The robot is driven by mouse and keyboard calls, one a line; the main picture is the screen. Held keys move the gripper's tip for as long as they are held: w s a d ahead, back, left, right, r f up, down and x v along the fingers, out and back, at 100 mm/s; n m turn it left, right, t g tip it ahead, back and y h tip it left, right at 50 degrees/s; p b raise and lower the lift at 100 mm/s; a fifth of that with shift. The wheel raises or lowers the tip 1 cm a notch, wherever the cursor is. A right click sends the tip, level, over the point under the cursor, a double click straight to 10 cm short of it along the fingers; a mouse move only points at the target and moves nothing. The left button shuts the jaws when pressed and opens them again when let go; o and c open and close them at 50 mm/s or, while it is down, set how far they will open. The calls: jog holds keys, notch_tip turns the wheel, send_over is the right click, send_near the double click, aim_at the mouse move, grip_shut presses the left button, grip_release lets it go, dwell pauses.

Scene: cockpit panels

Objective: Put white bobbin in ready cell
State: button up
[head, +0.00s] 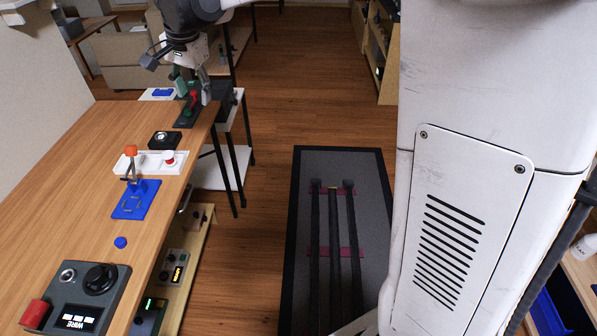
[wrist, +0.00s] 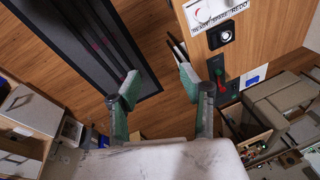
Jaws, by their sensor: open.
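A white tray (head: 135,164) stands on the wooden bench. A small white and red round piece (head: 168,158) sits at its right part; I cannot tell surely that it is the white bobbin. The tray also shows at the top of the wrist view (wrist: 232,8), with small lettering that seems to read READY, SPARE and REDO. A black block with a pale round top (head: 163,139) stands just behind the tray. My gripper (head: 193,88) is open and empty, farther back, above the bench's far end. In the wrist view its green fingertips (wrist: 197,82) are spread apart.
A dark panel with a red and green part (head: 187,113) is under my gripper.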

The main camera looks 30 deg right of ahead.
jog(key=s+d+r+n+t, duration=0.15)
jog(key=s+d, duration=0.25)
jog(key=s, duration=0.5)
jog(key=s+d+n+t, duration=0.1)
jog(key=s+d+n, duration=0.25)
jog(key=s, duration=0.55)
jog(key=s+d+f+n+t, duration=0.1)
jog(key=s+d+f+n, duration=0.1)
jog(key=s, duration=0.4)
jog(key=s+d+f+n+t, duration=0.1)
jog(key=s+d+f, duration=0.1)
jog(key=s+f, duration=0.2)
jog(key=s, duration=0.2)
jog(key=shift+s+n, duration=0.3)
jog(key=shift+n, duration=0.1)
